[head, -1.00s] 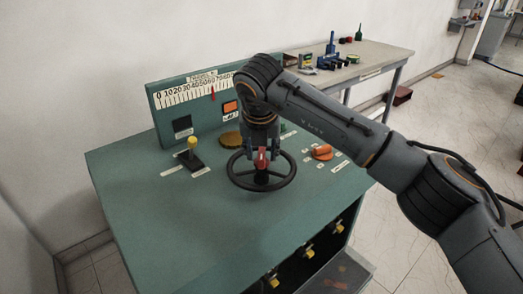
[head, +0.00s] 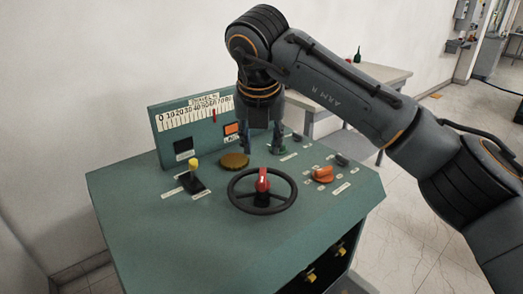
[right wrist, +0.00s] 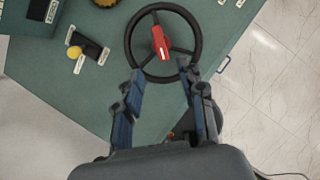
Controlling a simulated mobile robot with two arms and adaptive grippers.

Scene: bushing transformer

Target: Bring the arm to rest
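My right gripper (head: 262,150) is raised above the green console (head: 230,240), behind the black handwheel in the head view. Its two fingers are spread apart with nothing between them. In the right wrist view the open fingers (right wrist: 163,95) point toward the handwheel (right wrist: 130,42). The handwheel (head: 262,208) has a red handle (head: 263,180) at its hub and stands free of the gripper. My left gripper is not in view.
The console carries a yellow-topped lever (head: 194,164), an orange knob (head: 322,174), a round brass-coloured piece (head: 234,160) and a gauge panel (head: 195,112) with a red pointer. A table (head: 385,75) stands behind my arm. Tiled floor is clear at the right.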

